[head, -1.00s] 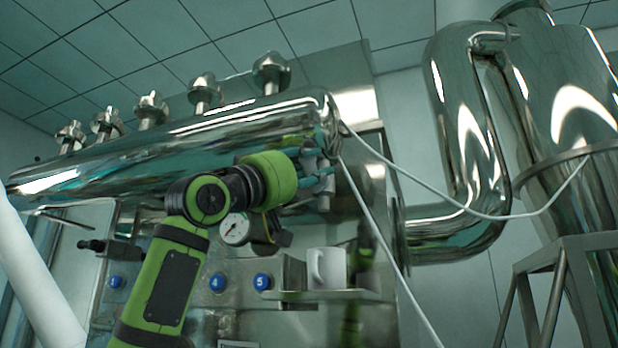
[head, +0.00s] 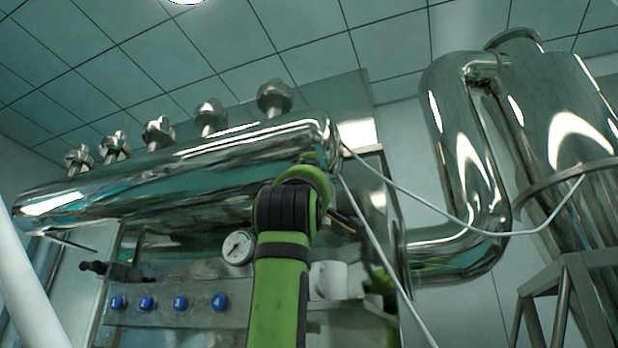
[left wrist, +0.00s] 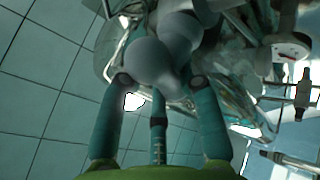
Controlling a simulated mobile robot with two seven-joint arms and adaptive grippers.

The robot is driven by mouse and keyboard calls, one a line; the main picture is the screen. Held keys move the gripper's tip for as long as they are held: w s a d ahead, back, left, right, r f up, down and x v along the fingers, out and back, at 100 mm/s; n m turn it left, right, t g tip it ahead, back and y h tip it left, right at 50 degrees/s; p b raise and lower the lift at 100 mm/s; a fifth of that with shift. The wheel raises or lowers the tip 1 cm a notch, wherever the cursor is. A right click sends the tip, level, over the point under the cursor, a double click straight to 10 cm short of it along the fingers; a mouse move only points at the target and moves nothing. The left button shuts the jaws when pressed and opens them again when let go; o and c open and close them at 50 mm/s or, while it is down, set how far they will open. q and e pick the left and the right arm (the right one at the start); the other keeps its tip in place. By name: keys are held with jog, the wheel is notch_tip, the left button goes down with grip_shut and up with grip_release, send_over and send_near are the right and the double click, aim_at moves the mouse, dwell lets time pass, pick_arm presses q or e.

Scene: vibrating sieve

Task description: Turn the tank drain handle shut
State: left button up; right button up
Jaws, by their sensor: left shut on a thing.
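The shiny metal tank (head: 170,185) lies across the upper left of the head view. My left arm rises in front of its right end, so its gripper and the drain handle are hidden there. In the left wrist view, a smooth grey rounded handle (left wrist: 155,62) sits between the teal fingers of my left gripper (left wrist: 160,88). The fingers are shut on it, one on each side and a third below. The handle's exact turn angle cannot be told. My right gripper is in neither view.
A white-faced gauge (head: 238,248) and several numbered blue buttons (head: 178,303) are left of my arm. A thin white cable (head: 440,215) hangs across to the large vessel (head: 570,130) at right.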

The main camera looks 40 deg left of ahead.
pick_arm(q)
jog(key=n+g+y+p, duration=0.1)
jog(key=n, duration=0.1)
jog(key=n+g+y+p, duration=0.2)
jog(key=n, duration=0.1)
jog(key=shift+s+r+n, duration=0.1)
jog(key=shift+r+n, duration=0.2)
jog(key=shift+r, duration=0.1)
grip_shut()
jog(key=shift+f+n+g+y+p, duration=0.15)
jog(key=shift+n+g+y+p, duration=0.6)
jog(key=shift+n, duration=0.45)
jog(key=shift+a+f, duration=0.1)
jog(key=o, duration=1.2)
grip_release()
jog(key=shift+c, duration=0.2)
jog(key=shift+w+f, duration=0.1)
jog(key=shift+w, duration=0.1)
jog(key=shift+f, duration=0.1)
jog(key=v, duration=1.2)
